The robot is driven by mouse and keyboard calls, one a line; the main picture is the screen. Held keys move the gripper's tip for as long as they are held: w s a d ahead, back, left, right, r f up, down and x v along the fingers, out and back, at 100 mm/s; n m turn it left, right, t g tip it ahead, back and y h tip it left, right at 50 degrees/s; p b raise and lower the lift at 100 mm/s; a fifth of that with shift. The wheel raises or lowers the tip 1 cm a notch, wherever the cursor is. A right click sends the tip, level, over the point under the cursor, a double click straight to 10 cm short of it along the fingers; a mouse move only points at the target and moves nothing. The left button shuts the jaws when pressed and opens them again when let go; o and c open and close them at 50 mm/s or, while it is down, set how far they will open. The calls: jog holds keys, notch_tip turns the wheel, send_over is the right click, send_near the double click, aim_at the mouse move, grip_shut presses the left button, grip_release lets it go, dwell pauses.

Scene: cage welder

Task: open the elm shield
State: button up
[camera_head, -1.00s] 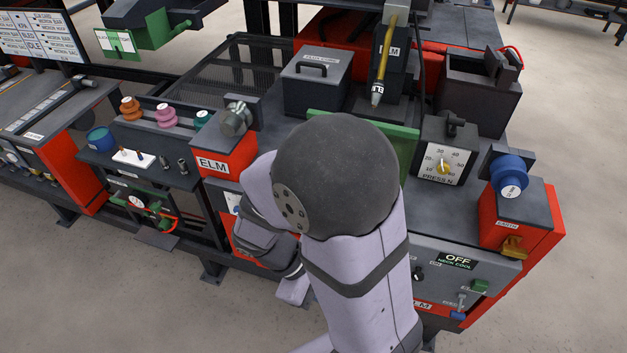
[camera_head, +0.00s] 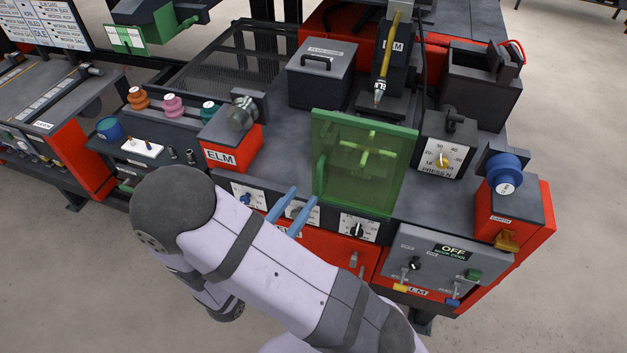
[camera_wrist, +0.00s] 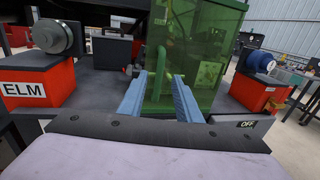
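The elm shield is a see-through green panel (camera_head: 385,165) standing upright at the front of the machine, below the ELM electrode holder. Its green bar handle (camera_head: 320,178) is on the left side. In the wrist view the shield (camera_wrist: 208,60) fills the top centre, with the handle (camera_wrist: 161,75) seen between my fingertips. My gripper (camera_head: 302,194) has two blue fingers, spread apart and empty. It is in front of and to the left of the shield, near the handle. In the head view the fingers appear clear of the handle; the exact distance is hard to tell.
The red ELM block with a grey knob (camera_head: 238,120) stands left of the shield. A press dial box (camera_head: 445,150) and the red earth block with a blue knob (camera_head: 510,195) stand right. Small dials (camera_head: 247,196) line the front panel below. A switch box (camera_head: 440,262) is at front right.

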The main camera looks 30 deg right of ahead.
aim_at(318, 177)
jog(key=shift+p+x, duration=1.3)
jog(key=shift+x, duration=2.1)
grip_shut()
